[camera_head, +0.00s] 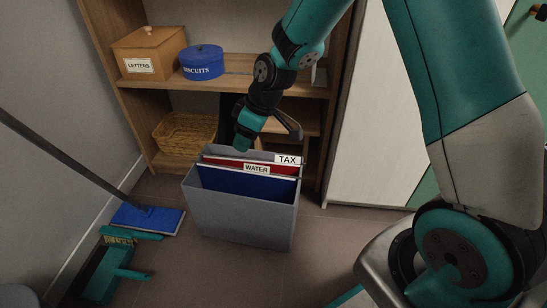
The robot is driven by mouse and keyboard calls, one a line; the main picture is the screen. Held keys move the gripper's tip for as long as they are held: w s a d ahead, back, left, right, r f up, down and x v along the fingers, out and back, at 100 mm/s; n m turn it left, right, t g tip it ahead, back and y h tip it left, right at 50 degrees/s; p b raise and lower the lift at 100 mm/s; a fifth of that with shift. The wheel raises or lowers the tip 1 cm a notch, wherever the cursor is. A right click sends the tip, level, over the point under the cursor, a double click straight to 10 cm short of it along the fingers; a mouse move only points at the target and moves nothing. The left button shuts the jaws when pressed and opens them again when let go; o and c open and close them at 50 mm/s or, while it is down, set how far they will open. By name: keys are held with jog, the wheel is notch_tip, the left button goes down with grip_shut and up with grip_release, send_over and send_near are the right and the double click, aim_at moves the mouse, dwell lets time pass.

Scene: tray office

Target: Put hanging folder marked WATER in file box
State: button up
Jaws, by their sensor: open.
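The blue hanging folder marked WATER (246,184) is inside the grey file box (243,220) on the floor. Its white label stands up above the blue sheet, and its lower part is hidden by the box's front wall. A red folder marked TAX (225,161) is behind it in the same box. My gripper (270,138) is open above the back of the box, near the folder tops. I see nothing held in it. I cannot tell whether a finger touches the red folder.
Behind the box, a wooden shelf (240,85) holds a LETTERS box (138,67), a blue BISCUITS tin (203,70) and a wicker basket (180,136). A blue flat mop (147,218) and a teal dustpan (105,275) lie left. Floor in front of the box is clear.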

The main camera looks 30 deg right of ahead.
jog(key=s+a+r, duration=0.1)
jog(key=s+r, duration=0.4)
jog(key=s, duration=0.4)
jog(key=s+a+r+m+g, duration=0.1)
jog(key=s+a+r, duration=0.1)
jog(key=s+r, duration=0.3)
jog(key=s+a+r+m+g, duration=0.1)
jog(key=s+r, duration=0.5)
jog(key=s, duration=0.6)
jog(key=shift+s+a, duration=0.3)
jog(key=shift+a, duration=0.35)
jog(key=shift+r, duration=0.1)
